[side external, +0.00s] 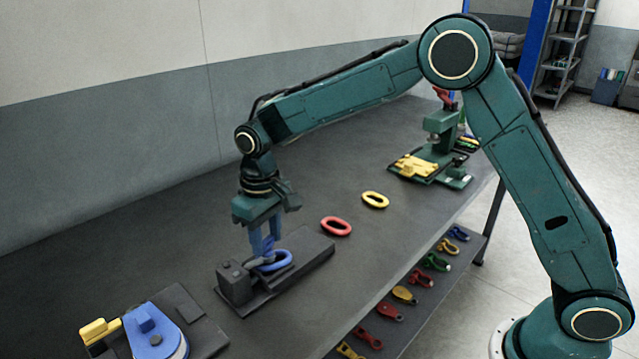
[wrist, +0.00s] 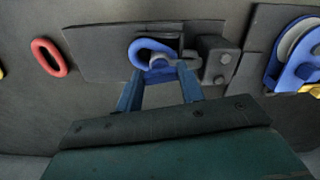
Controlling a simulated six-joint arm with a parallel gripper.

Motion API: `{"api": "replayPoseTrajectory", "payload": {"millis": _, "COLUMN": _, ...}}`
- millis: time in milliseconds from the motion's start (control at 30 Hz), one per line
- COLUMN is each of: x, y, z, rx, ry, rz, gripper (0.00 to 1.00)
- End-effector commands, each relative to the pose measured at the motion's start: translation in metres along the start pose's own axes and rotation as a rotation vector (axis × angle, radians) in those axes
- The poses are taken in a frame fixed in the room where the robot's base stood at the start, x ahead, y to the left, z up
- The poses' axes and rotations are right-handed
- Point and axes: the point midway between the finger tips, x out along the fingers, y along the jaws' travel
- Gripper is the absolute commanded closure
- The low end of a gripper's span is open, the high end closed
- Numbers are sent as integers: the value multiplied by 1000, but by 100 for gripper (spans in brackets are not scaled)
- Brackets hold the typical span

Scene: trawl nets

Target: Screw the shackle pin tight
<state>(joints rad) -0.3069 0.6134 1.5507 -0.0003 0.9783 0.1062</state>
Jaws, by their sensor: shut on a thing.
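A blue shackle (side external: 281,260) lies on a dark fixture plate (side external: 310,254) on the bench, and its rounded bow shows in the wrist view (wrist: 143,46). My gripper (side external: 264,254) points down at the shackle's near end, with blue fingers. In the wrist view my fingertips (wrist: 159,73) are either side of a small grey pin (wrist: 157,63) at the shackle's open end. My gripper is shut on this shackle pin. The fingers partly hide it, and I cannot see its thread or how far it is in.
A dark clamp block (side external: 237,282) stands close beside the shackle. A red link (side external: 336,226) and a yellow link (side external: 375,200) lie farther back. A blue block device (side external: 155,330) is at front left, and a green press (side external: 440,150) stands at the back. Several shackles lie on the lower shelf.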

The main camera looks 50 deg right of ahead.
Motion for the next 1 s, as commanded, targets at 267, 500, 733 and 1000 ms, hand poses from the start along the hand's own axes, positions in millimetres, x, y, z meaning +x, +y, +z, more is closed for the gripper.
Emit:
{"api": "replayPoseTrajectory", "payload": {"millis": 267, "x": -1, "y": 0, "z": -1, "rx": 161, "ry": 3, "rz": 0, "gripper": 85}}
{"api": "replayPoseTrajectory", "payload": {"millis": 500, "x": -1, "y": -1, "z": -1, "rx": 216, "ry": 3, "rz": 0, "gripper": 85}}
{"api": "replayPoseTrajectory", "payload": {"millis": 733, "x": -1, "y": -1, "z": -1, "rx": 220, "ry": 4, "rz": 0, "gripper": 85}}
{"api": "replayPoseTrajectory", "payload": {"millis": 1000, "x": -1, "y": -1, "z": -1, "rx": 218, "ry": 3, "rz": 0, "gripper": 40}}
